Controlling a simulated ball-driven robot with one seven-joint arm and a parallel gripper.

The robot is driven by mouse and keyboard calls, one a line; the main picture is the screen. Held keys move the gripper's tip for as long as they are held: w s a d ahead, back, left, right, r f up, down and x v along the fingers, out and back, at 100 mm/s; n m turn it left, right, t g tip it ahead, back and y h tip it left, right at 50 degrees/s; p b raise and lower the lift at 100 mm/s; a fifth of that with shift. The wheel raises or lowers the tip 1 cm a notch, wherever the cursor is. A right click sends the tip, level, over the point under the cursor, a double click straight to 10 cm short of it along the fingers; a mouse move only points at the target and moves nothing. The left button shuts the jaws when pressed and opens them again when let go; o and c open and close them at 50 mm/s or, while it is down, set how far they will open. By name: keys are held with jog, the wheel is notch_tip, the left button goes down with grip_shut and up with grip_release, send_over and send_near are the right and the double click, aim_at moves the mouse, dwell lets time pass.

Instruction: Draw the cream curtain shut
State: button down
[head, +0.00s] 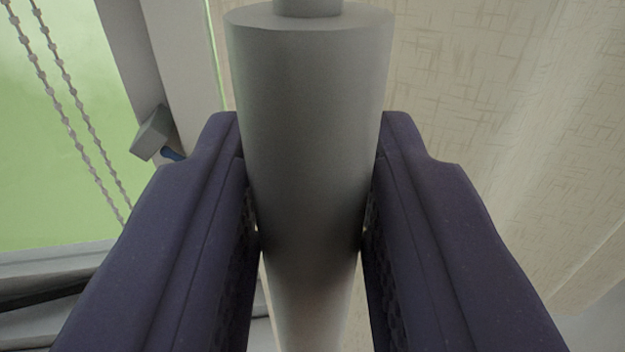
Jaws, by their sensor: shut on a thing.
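The cream curtain (470,110) hangs at the right of the view, with a faint crosshatch pattern and soft folds. A grey-white cylindrical rod (310,100) stands in the middle, in front of the curtain's left edge. A thinner neck shows at its top. My gripper (310,210) is shut on the rod, with one dark purple finger pressed against each side. Where the rod joins the curtain is not visible.
A window pane with green beyond (50,150) is at the left, uncovered. A beaded chain (65,110) hangs in front of it. A white window frame (185,70) with a small grey handle (153,132) stands between pane and rod. A sill (50,265) runs below.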

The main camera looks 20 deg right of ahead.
jog(key=w+a+p, duration=0.2)
jog(key=a, duration=0.6)
jog(key=shift+a+r+p, duration=0.15)
jog(key=shift+a+p, duration=0.15)
jog(key=c, duration=1.1)
grip_release()
jog(key=shift+a, duration=0.1)
jog(key=shift+o, duration=0.6)
jog(key=shift+w+a, duration=0.15)
jog(key=v, duration=0.8)
